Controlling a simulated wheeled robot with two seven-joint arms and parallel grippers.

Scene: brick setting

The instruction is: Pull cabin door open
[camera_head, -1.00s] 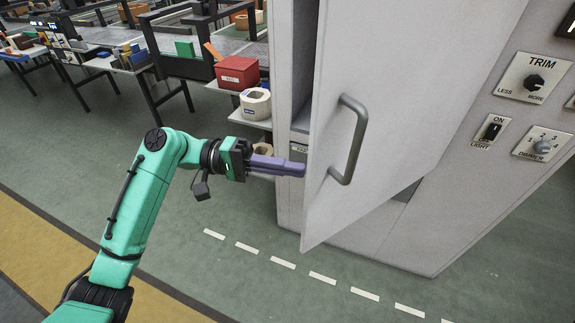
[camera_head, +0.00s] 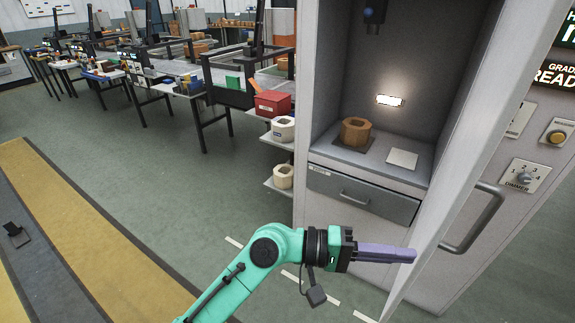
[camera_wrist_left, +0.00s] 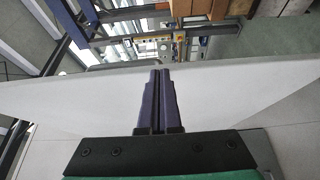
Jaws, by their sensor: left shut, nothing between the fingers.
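The cabin door (camera_head: 447,178) is a pale grey panel, swung wide open and seen nearly edge-on at the right in the head view. A grey bar handle (camera_head: 480,222) is on its outer face. The open cabin (camera_head: 305,110) shows its lit inside. My left gripper (camera_head: 412,256) is shut and empty, its purple fingers reaching the inner side of the door near its lower part. In the left wrist view the closed fingers (camera_wrist_left: 158,78) lie in front of the door panel (camera_wrist_left: 230,95); I cannot tell whether they touch it. My right gripper is not seen.
Inside the cabin are a brown ring-shaped block (camera_head: 355,131), a light pad (camera_head: 403,158) and a closed drawer (camera_head: 360,197). A red box (camera_head: 272,103) and tape-like rolls stand on shelves left of the cabin. Open green floor (camera_head: 150,190) lies to the left.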

